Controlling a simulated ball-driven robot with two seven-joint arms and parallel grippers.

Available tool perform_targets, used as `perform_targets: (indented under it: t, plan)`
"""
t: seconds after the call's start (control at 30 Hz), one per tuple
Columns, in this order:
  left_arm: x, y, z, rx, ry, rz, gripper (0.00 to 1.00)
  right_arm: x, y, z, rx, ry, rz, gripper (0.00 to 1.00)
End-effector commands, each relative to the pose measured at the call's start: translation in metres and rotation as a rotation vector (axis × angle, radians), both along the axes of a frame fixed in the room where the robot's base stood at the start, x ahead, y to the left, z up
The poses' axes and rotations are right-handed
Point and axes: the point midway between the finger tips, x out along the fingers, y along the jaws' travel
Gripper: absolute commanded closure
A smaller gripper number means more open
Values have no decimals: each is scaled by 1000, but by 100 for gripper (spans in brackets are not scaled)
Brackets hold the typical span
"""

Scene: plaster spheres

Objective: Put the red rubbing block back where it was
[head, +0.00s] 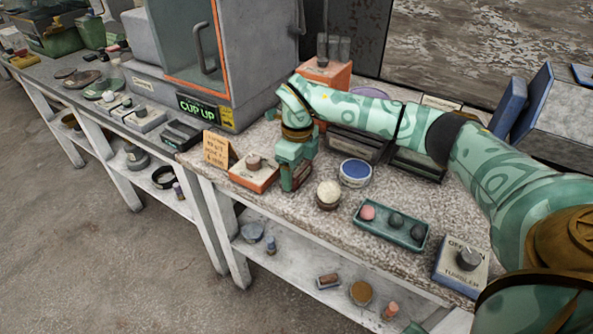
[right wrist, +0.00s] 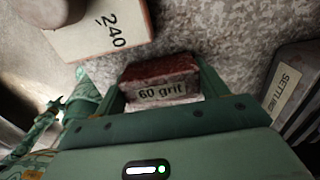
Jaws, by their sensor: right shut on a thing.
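The red rubbing block (right wrist: 160,82) shows in the right wrist view, with a dark red top and a pale face reading "60 grit". My right gripper (right wrist: 160,88) is shut on it, one finger on each side. In the head view my right gripper (head: 291,180) points down over the speckled bench, just right of an orange block with a grey knob on top (head: 254,174). The red block is mostly hidden behind the fingers there, and I cannot tell whether it touches the bench.
A cream block marked "240" (right wrist: 105,35) lies close by in the right wrist view. A cardboard sign (head: 216,149), a pale ball on a round stand (head: 328,194), a blue-topped tub (head: 355,172) and a green tray (head: 377,232) stand nearby. A grey cabinet rises behind left.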

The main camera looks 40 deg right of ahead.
Motion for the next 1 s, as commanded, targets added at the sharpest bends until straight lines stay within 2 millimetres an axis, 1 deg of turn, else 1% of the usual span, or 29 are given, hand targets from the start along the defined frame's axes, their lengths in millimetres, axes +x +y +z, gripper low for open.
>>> perform_targets:
  t: [0.1, 0.23, 0.27, 0.3, 0.33, 0.57, 0.67, 0.77, 1.0]
  plan:
    - [0, 0, 1, 0, -1, 0, 64, 0, 0, 2, 0, -1, 0, 57]
    - [0, 0, 1, 0, 0, -1, 64, 0, 0, -1, -1, -1, 0, 57]
    - [0, 0, 1, 0, 0, -1, 64, 0, 0, -1, -1, 0, 0, 19]
    - [0, 0, 1, 0, 0, -1, 64, 0, 0, -1, -1, 0, 0, 8]
    - [0, 0, 1, 0, 0, -1, 64, 0, 0, -1, -1, 0, 0, 6]
    - [0, 0, 1, -1, 0, -2, 64, 0, 0, -1, 0, 0, 0, 6]
    - [0, 0, 2, -1, 0, -2, 64, 0, 0, 4, -1, -1, -1, 6]
    - [2, 0, 8, -1, -6, -2, 64, 0, 0, 21, -2, -4, -1, 6]
    - [10, 0, 29, 0, -25, -2, 64, 0, -1, 80, -1, -7, 0, 6]
